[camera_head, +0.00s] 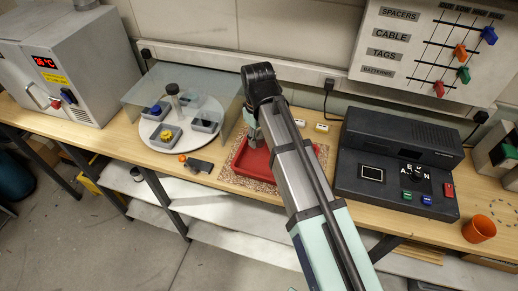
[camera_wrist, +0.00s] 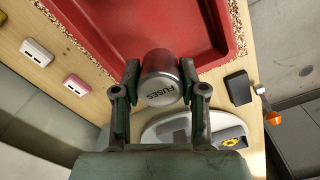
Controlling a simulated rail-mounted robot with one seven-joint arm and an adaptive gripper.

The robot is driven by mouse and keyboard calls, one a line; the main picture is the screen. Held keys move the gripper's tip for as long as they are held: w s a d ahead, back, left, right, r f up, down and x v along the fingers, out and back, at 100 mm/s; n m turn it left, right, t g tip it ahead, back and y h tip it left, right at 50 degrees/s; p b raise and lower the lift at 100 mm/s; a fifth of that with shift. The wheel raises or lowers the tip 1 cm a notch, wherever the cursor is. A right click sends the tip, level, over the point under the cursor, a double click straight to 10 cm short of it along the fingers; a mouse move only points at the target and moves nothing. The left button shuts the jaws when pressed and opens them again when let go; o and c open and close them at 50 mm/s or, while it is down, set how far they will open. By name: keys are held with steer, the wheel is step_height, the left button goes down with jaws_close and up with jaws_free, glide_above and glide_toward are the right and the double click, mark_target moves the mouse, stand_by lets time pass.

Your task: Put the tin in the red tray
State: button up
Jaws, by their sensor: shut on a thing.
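One finger is on each side of the tin. In the wrist view the tin overlaps the near rim of the red tray (camera_wrist: 205,30); I cannot tell how high above the tray it is. In the head view the red tray (camera_head: 249,161) lies on a speckled mat, partly hidden by my arm. My gripper (camera_head: 254,133) shows over the tray's left back part there, and the tin is hard to make out. The visible tray floor is empty.
A white turntable (camera_head: 157,129) with grey bins stands left of the tray under a clear shield (camera_head: 143,88). A dark console (camera_head: 381,183) stands to the right, with an orange cup (camera_head: 479,229) beyond.

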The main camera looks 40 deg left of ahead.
mark_target(258, 134)
steer(key=shift+f+p, duration=0.75)
steer(key=shift+f, duration=2.95)
steer(key=shift+f, duration=0.2)
steer(key=o, duration=1.1)
steer(key=shift+o, duration=0.2)
steer(key=shift+r, duration=0.1)
step_height(258, 134, up, 12)
steer(key=b, duration=0.2)
steer(key=shift+r+b, duration=0.1)
steer(key=shift+b, duration=0.25)
